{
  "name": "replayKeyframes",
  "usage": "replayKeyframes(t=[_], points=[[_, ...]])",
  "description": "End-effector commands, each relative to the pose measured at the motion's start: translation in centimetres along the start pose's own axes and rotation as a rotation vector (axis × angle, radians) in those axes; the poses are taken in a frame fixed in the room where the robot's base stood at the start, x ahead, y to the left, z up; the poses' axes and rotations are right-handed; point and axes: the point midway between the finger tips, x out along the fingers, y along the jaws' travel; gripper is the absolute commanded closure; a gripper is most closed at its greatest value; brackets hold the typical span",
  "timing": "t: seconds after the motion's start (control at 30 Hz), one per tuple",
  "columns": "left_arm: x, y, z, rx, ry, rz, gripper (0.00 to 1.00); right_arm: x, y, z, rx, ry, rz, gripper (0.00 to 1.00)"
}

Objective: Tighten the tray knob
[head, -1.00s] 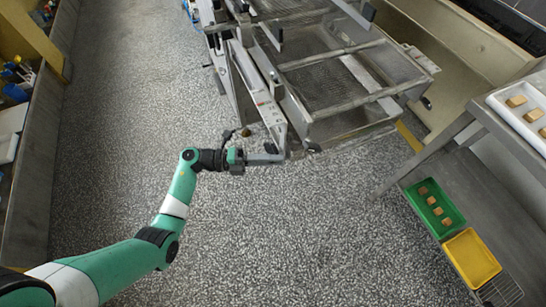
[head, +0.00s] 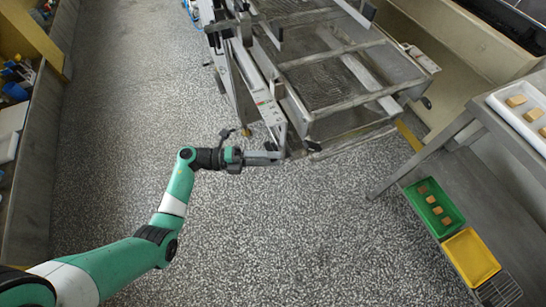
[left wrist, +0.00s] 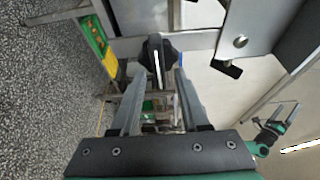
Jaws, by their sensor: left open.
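A black lobed knob (left wrist: 157,52) with a white line on it sits on a grey metal bar in the left wrist view, taken here as the tray knob. My left gripper (left wrist: 159,75) is open, with one finger on each side of the line to the knob. The knob shows between and just beyond the fingertips; contact cannot be told. In the head view my left gripper (head: 281,156) is at the near left corner of the metal enrober frame (head: 345,103), and the knob cannot be made out there. A green arm end (left wrist: 274,131) with prongs, likely my right gripper, is small in the wrist view.
A second dark knob (left wrist: 227,68) hangs under a metal plate to the right. In the head view, a steel table at right holds a white tray (head: 520,116), with green (head: 447,222) and yellow (head: 470,258) trays below. The speckled floor in front is clear.

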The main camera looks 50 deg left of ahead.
Motion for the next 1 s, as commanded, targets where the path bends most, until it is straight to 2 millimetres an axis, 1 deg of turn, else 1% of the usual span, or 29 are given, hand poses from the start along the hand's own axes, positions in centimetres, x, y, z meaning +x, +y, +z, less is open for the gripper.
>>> replayKeyframes(t=[0.17,0.3,0.4,0.5,0.63,1.0], points=[[-3.7,-0.3,0.2,-0.003,-0.008,0.0,0.55,0.9,0.0,-0.8,0.0,0.0,0.0,0.0],[-7.1,-0.2,0.1,-0.003,-0.007,0.0,0.55,1.3,0.0,-1.2,0.0,0.0,0.0,0.0],[-9.0,-0.1,0.1,-0.001,-0.005,0.0,0.55,1.4,0.0,-1.3,0.0,0.0,0.0,0.0],[-10.3,-0.1,0.0,-0.001,-0.002,0.001,0.55,1.5,0.0,-1.4,0.0,0.0,0.0,0.0],[-10.8,0.0,0.0,-0.001,0.0,0.001,0.55,1.5,0.0,-1.4,0.0,0.0,0.0,0.0],[-10.8,0.0,0.0,-0.001,0.0,0.001,0.55,1.5,0.0,-1.4,0.0,0.0,0.0,0.0]])
